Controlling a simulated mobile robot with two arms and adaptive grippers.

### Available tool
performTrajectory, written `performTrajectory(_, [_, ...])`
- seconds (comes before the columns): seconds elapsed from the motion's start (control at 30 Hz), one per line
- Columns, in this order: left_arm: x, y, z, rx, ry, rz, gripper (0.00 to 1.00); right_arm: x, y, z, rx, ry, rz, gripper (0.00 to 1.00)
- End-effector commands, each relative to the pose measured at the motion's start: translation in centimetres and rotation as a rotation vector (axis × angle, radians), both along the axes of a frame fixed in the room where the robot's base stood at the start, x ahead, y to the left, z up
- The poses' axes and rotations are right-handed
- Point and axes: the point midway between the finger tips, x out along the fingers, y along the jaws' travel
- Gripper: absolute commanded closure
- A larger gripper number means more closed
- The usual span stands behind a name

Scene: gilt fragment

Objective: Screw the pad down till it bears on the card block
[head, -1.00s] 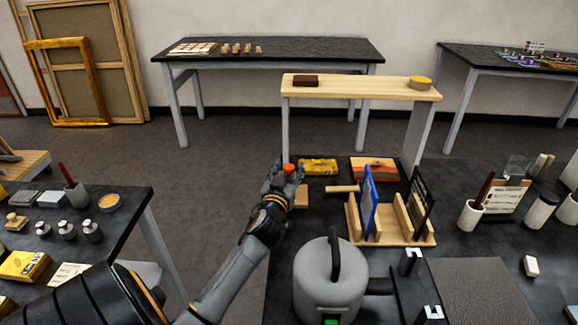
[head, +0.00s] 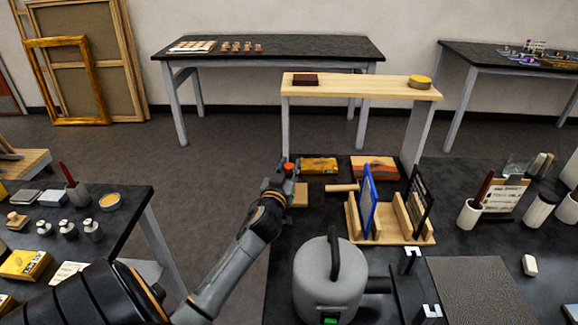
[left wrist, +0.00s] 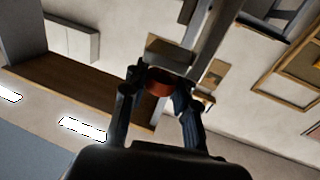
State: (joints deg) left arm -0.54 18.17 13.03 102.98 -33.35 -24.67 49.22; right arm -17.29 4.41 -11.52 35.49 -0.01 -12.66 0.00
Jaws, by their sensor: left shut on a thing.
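My left gripper (head: 282,176) is at the far left edge of the dark bench in the head view. It is shut on a small red-orange knob (head: 288,168), whose top shows above the fingers. In the left wrist view the red round knob (left wrist: 159,84) sits between the two dark fingertips (left wrist: 156,92). A tan block (head: 300,196) lies just right of the gripper, partly hidden by it. I cannot tell whether it is the card block. The pad's underside and any gap below it are hidden. My right gripper is not in view.
A wooden rack (head: 392,238) with a blue panel (head: 368,202) stands right of the gripper. A grey lidded pot (head: 328,285) stands nearer. A yellow box (head: 319,165) lies behind the gripper. A raised wooden shelf (head: 360,88) spans the back.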

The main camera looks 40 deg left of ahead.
Motion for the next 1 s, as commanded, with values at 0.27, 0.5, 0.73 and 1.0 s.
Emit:
performTrajectory(0.27, [-0.1,0.2,0.4,0.005,0.006,-0.160,1.00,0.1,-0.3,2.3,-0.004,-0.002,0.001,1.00])
performTrajectory(0.5, [-0.1,0.3,0.2,0.008,0.010,-0.380,1.00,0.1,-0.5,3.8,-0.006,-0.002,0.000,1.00])
performTrajectory(0.73, [0.0,0.3,-0.2,0.009,0.009,-0.598,1.00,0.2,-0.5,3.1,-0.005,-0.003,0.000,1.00])
performTrajectory(1.0, [0.1,0.3,-0.6,0.009,0.004,-0.832,1.00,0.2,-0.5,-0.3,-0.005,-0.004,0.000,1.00])
